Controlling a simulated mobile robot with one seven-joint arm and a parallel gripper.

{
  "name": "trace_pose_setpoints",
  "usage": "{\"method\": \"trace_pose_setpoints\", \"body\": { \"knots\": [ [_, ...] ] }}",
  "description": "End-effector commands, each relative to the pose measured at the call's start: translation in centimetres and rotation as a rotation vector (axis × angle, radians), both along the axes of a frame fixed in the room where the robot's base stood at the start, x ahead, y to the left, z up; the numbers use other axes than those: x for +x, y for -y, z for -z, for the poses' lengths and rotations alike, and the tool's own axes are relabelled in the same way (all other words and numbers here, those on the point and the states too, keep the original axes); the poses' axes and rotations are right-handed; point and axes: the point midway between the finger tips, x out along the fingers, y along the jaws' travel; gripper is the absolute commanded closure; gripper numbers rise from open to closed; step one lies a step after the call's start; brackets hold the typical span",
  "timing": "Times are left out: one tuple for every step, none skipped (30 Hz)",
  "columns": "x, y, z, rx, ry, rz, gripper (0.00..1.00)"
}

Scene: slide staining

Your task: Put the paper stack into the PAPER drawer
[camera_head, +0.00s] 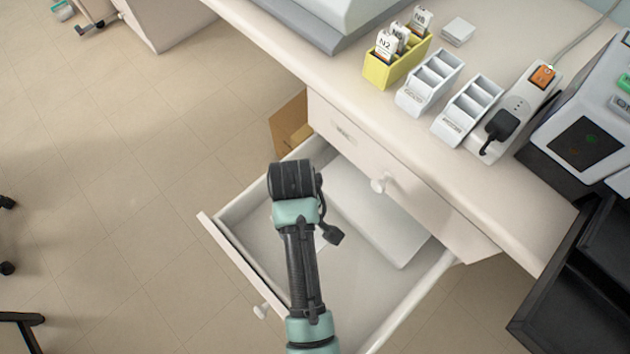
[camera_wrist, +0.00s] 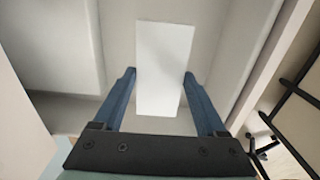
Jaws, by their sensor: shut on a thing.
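The white paper stack (camera_wrist: 165,50) is between the blue fingers of my gripper (camera_wrist: 159,74) in the wrist view. The fingers are shut on its sides, and it extends past their tips. An open, pale drawer (camera_head: 225,243) is pulled out under the counter in the head view. The wrist view shows pale drawer surfaces around and behind the stack; I cannot tell whether the stack touches the bottom. The drawer's label is not in view.
A large white block-like shape (camera_head: 380,215) lies in the drawer's rear part. A closed drawer with a round knob (camera_head: 379,185) is above it. The counter holds a yellow slide rack (camera_head: 378,73), two white racks and a power strip.

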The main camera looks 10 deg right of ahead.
Motion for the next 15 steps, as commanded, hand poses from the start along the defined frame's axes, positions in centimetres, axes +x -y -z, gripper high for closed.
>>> {"method": "trace_pose_setpoints", "body": {
  "knots": [
    [-0.1,0.0,1.2,0.0,-0.005,0.001,0.88],
    [-0.1,0.0,1.8,0.0,-0.005,0.001,0.88],
    [-0.2,0.0,2.6,0.0,-0.005,0.001,0.88],
    [-0.1,0.0,3.2,0.0,-0.005,0.001,0.88],
    [-0.1,0.0,3.8,0.0,-0.005,0.001,0.88],
    [-0.1,0.0,4.4,0.0,-0.004,0.002,0.88],
    [-0.1,0.0,4.8,0.0,-0.004,0.002,0.88],
    [-0.1,0.0,5.1,0.0,-0.002,0.002,0.88],
    [-0.1,0.0,5.4,0.0,-0.002,0.002,0.88],
    [-0.1,0.0,5.6,0.0,-0.003,0.002,0.88],
    [-0.1,0.0,5.7,0.0,-0.002,0.002,0.88],
    [-0.1,0.0,6.0,0.0,-0.001,0.002,0.88],
    [0.0,0.0,6.2,0.0,-0.001,0.002,0.88],
    [-0.1,0.0,6.6,0.0,-0.001,0.002,0.88],
    [-0.1,0.0,7.1,0.0,-0.004,0.002,0.88]
  ]
}}
